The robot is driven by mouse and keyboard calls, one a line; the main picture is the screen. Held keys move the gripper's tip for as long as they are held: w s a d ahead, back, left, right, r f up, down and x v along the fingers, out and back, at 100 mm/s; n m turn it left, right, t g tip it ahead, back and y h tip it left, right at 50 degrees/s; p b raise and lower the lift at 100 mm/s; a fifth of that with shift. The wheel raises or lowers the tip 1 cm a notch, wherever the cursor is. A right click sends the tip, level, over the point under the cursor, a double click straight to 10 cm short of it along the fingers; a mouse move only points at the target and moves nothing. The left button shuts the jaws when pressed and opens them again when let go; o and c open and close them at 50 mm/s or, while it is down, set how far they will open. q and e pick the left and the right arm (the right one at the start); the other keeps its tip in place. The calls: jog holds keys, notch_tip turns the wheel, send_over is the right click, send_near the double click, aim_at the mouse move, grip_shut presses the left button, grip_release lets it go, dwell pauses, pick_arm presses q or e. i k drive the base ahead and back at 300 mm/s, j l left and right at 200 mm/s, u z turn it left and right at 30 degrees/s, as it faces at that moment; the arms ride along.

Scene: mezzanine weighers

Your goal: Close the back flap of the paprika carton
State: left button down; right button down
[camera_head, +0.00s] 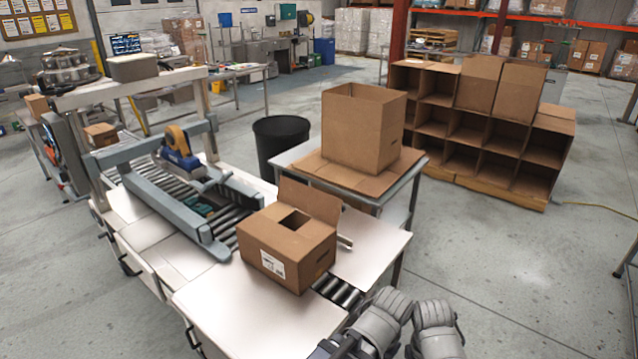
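The brown carton (289,262) sits on the roller conveyor at the front of the white table, with a white label on its near face. I cannot read the name paprika on it. Its back flap (311,199) stands up, leaning slightly back. The other top flaps look folded in. A dark gap (293,220) in the top shows in front of the back flap. Grey ribbed parts of my arms show at the bottom right, apart from the carton. I can make out neither gripper's fingertips.
A carton sealer with a blue and orange tape head (178,147) stands behind left over the rollers (238,188). The white table top (372,252) is clear right of the carton. A side table holds a large open box (361,130). A black bin (281,140) stands beyond.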

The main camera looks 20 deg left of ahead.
aim_at(325, 207)
jog(key=i+l+u, duration=0.1)
jog(key=i+l, duration=0.15)
jog(key=i, duration=0.25)
jog(key=i+l, duration=0.3)
jog(key=i, duration=0.55)
jog(key=j+u, duration=0.05)
